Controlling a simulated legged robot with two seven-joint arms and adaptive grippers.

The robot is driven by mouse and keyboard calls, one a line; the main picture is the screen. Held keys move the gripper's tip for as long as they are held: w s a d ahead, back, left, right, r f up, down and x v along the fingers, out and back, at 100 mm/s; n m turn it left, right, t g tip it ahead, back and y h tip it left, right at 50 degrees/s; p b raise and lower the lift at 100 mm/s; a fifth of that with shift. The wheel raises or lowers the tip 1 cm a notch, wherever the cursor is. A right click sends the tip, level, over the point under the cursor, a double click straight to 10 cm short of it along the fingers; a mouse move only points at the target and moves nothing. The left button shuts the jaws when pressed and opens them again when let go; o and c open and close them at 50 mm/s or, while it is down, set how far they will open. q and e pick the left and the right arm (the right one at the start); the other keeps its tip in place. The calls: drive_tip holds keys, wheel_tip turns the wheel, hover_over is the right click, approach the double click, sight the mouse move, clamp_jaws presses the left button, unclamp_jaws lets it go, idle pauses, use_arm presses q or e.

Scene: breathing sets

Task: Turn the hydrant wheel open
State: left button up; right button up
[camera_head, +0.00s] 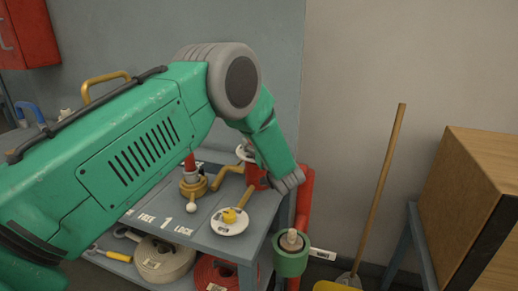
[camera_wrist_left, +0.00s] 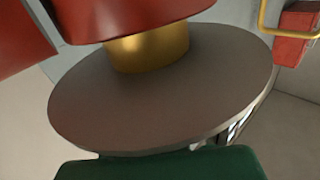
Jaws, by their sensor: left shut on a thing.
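My left arm reaches down from the left to a red hydrant-like fitting with yellow arms (camera_head: 256,176) at the table's right end. The tip of my left gripper (camera_head: 289,181) is by its right side; its fingers are mostly hidden. In the left wrist view, a broad grey disc (camera_wrist_left: 160,105), apparently the hydrant wheel, fills the middle, with a brass neck (camera_wrist_left: 150,50) and a red body (camera_wrist_left: 125,15) above it. A dark green edge lies along the bottom, close to the disc. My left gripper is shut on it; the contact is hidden. My right gripper is out of view.
The grey table (camera_head: 200,238) holds a red-and-brass valve (camera_head: 193,182) and a white disc with a yellow knob (camera_head: 230,221). Coiled hoses (camera_head: 160,260) lie below. A red post (camera_head: 305,200), green cylinder (camera_head: 291,262), broom (camera_head: 378,190) and wooden cabinet (camera_head: 475,200) stand right.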

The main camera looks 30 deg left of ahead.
use_arm(q)
drive_tip(key=n+g+y, duration=0.1)
drive_tip(key=n+g+y+b, duration=0.1)
drive_tip(key=shift+w+r+g, duration=0.1)
drive_tip(key=shift+r+g, duration=0.15)
drive_tip(key=shift+g, duration=0.15)
drive_tip(key=shift+r+n+g+y+b, duration=0.15)
drive_tip(key=shift+n+g+y+b, duration=0.25)
drive_tip(key=shift+n+g+b, duration=0.4)
drive_tip(key=shift+r, duration=0.1)
drive_tip(key=shift+a, duration=0.1)
drive_tip(key=o, duration=1.2)
drive_tip(key=shift+c, duration=0.2)
drive_tip(key=shift+f+g, duration=0.2)
drive_tip(key=shift+g, duration=0.1)
